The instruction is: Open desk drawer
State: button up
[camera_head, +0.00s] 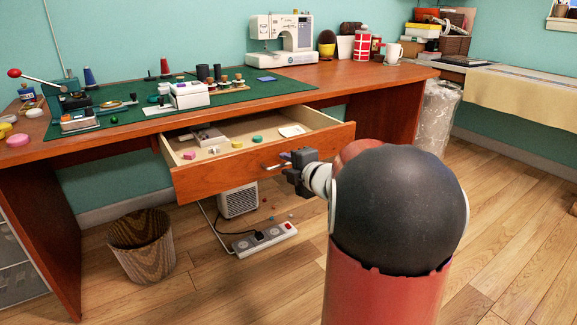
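The wooden desk (330,81) stands against the wall. Its drawer (225,178) is pulled well out, and its light interior shows a pink item (189,155), a teal item (257,139), a white card (292,130) and a grey box (208,136). The drawer front has a metal bar handle (275,164). My gripper (290,161) is at the right part of this handle, in front of the drawer. The fingertips are small and dark, and I cannot tell whether they are closed around the handle. My dark round arm link covers the floor to the right.
A green mat (240,96) with sewing items and a sewing machine (282,38) are on the desktop. A wooden bin (141,244), a power strip (264,239) and a white heater (238,201) stand below the desk. Open wooden floor (500,240) lies to the right.

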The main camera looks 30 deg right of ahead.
jog(key=v, duration=0.8)
jog(key=shift+p, duration=0.35)
jog(key=s+a+r+m+g+h+p, duration=0.35)
jog(key=a+r+m+h, duration=0.2)
jog(key=m, duration=0.55)
jog(key=s+a+f+m+g+y, duration=0.2)
jog(key=s+a+f+m+g, duration=0.1)
jog(key=s+a, duration=0.5)
jog(key=s+a+f+m+g+y+p, duration=0.1)
jog(key=s+a+f+m+g+y, duration=0.2)
jog(key=s+a, duration=0.5)
jog(key=shift+s+a+f+m, duration=0.4)
jog(key=shift+s+f+m, duration=0.2)
jog(key=shift+s+m, duration=0.15)
